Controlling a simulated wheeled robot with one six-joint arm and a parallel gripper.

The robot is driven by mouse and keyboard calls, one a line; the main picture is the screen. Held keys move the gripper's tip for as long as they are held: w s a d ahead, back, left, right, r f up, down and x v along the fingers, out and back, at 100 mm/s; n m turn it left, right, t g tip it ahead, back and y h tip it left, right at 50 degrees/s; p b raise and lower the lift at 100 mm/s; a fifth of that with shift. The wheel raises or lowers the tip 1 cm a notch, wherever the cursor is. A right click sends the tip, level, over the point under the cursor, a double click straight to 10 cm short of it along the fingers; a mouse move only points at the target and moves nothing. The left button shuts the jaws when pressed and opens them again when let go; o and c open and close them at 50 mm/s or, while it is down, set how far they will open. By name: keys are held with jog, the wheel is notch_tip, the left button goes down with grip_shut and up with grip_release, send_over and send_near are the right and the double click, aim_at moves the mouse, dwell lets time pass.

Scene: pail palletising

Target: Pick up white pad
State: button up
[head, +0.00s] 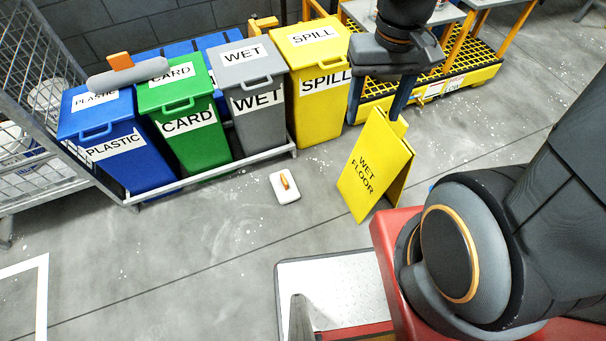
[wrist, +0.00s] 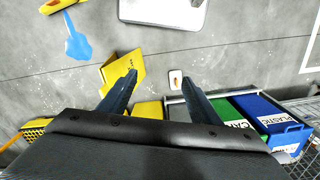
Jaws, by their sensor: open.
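The white pad (head: 285,190) lies flat on the grey floor in front of the bins, with a small orange piece on top. It shows small in the wrist view (wrist: 174,84), between the fingers in the picture and near the right fingertip. My gripper (head: 376,112) is at the upper right of the head view, its two blue fingers pointing down and spread apart. It is open and empty, apart from the pad. In the wrist view my gripper (wrist: 159,79) also shows both fingers apart.
A yellow wet floor sign (head: 370,165) stands right of the pad. Behind are blue (head: 115,150), green (head: 185,135), grey (head: 258,125) and yellow (head: 318,100) bins. A grey roll (head: 128,78) sits on the lids. A blue patch (wrist: 77,44) lies on the floor.

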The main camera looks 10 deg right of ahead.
jog(key=o, duration=0.5)
jog(key=w+a+f+m+b, duration=0.1)
jog(key=w+f+b, duration=0.2)
jog(key=f, duration=0.1)
jog(key=w+a+f+m+b, duration=0.1)
jog(key=w+f+b, duration=0.2)
jog(key=w+f, duration=0.1)
jog(key=w+a+f+m+b, duration=0.1)
jog(key=w+f+b, duration=0.2)
jog(key=f, duration=0.3)
jog(key=shift+w+a+f+y+b, duration=0.15)
jog(key=shift+w+y+b, duration=0.2)
jog(key=shift+w, duration=0.2)
jog(key=shift+c, duration=0.2)
jog(key=m+y+b, duration=0.1)
jog(key=m+b, duration=1.1)
jog(key=b, duration=1.8)
send_over(284, 178)
notch_tip(284, 178, down, 56)
jog(key=shift+w+f+b, duration=0.15)
jog(key=shift+f+b, duration=0.6)
jog(key=shift+f, duration=0.85)
jog(key=shift+s+a+f+b, duration=0.1)
jog(key=shift+s+f+b, duration=0.05)
jog(key=shift+f+b, duration=0.95)
jog(key=shift+s+f+b, duration=0.1)
jog(key=shift+f+b, duration=0.6)
jog(key=shift+f, duration=0.8)
